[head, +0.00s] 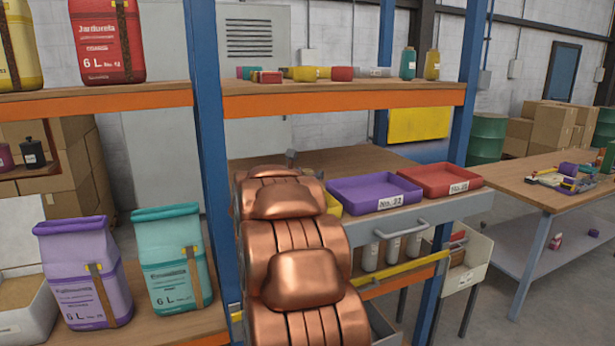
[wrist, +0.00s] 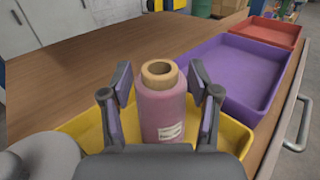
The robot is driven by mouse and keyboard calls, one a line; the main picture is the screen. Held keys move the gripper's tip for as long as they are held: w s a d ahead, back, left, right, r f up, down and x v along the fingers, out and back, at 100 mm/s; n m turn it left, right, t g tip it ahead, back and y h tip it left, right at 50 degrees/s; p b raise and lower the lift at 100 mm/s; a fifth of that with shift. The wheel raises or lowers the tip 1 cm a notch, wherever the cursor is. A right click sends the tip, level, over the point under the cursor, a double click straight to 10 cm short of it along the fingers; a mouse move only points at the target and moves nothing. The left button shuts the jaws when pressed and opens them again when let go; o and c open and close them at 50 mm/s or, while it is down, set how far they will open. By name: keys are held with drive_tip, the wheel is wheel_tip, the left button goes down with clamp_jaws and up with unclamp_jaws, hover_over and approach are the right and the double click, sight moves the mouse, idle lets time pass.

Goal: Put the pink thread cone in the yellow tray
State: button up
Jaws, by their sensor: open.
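The pink thread cone (wrist: 162,105), with a tan ring top, stands upright between my gripper's fingers in the wrist view. It appears to be inside the yellow tray (wrist: 233,136), though its base is hidden by my gripper. My gripper (wrist: 160,98) is open, with a finger on each side of the cone and a small gap visible to them. In the head view only a sliver of the yellow tray (head: 333,204) shows beside my copper arm, which hides the cone and gripper.
A purple tray (wrist: 236,73) and a red tray (wrist: 277,31) stand in a row beyond the yellow one. A grey rounded object (wrist: 45,157) is at the lower left. The wooden bench top (wrist: 75,70) is clear left of the trays. A blue post (head: 209,150) rises beside my arm.

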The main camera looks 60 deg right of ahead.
drive_tip(key=shift+r+p, duration=0.15)
drive_tip(key=shift+p, duration=0.15)
drive_tip(key=b+v, duration=0.4)
drive_tip(key=v, duration=0.8)
